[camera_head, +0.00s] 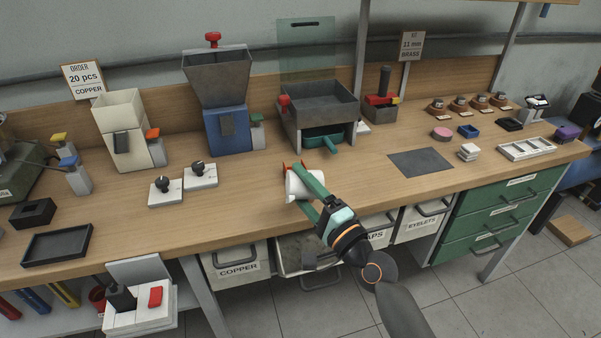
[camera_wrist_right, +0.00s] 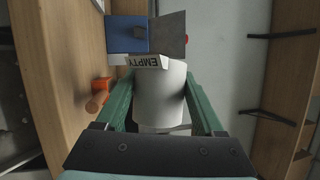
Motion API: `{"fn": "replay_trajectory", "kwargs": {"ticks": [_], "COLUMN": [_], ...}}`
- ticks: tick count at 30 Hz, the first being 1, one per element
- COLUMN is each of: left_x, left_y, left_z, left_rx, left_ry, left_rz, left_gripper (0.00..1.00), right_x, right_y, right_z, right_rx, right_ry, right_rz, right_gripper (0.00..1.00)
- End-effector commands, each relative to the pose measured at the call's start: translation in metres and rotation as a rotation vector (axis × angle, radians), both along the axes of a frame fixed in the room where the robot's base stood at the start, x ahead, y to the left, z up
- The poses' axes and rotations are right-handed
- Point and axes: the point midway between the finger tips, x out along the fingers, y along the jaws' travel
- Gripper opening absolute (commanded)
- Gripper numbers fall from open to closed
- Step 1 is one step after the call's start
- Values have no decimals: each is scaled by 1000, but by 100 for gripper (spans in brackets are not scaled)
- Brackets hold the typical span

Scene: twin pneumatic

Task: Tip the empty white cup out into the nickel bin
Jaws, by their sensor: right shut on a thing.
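My right gripper (camera_head: 301,183) is shut on the white cup (camera_head: 304,187), with one green finger on each side. The cup is tilted on its side and shows in front of the bench's front part. In the right wrist view the white cup (camera_wrist_right: 160,95) sits between the two fingers; its inside is hidden. Below the bench top, a grey bin (camera_head: 297,252) stands between the COPPER bin and the CAPS bin. Its front label is hidden, so I cannot tell whether it is the nickel bin. My left gripper is not in view.
The COPPER bin (camera_head: 237,268) and EYELETS bin (camera_head: 421,218) hang under the bench (camera_head: 250,195). A blue hopper machine (camera_head: 228,125) and a grey tray machine (camera_head: 318,108) stand behind the cup. Two black-knobbed white blocks lie left. A dark mat (camera_head: 421,162) lies right.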

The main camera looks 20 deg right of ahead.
Motion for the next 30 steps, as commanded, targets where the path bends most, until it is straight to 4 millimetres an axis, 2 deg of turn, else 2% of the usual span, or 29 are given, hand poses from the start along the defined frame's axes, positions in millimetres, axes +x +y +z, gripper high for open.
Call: {"fn": "replay_trajectory", "kwargs": {"ticks": [1, 3, 22, 30], "left_x": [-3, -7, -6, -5], "left_y": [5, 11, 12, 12], "left_z": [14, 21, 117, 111], "left_rx": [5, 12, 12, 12], "left_ry": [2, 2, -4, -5], "left_rz": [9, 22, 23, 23], "left_gripper": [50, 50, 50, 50], "right_x": [0, 0, 0, 0], "right_y": [0, 0, 0, 2], "right_z": [10, 10, 16, 15], "right_rx": [-48, -111, -555, -872], "right_ry": [6, 13, 60, 87], "right_rz": [1, 1, 0, -2], "right_gripper": [8, 8, 8, 8]}}
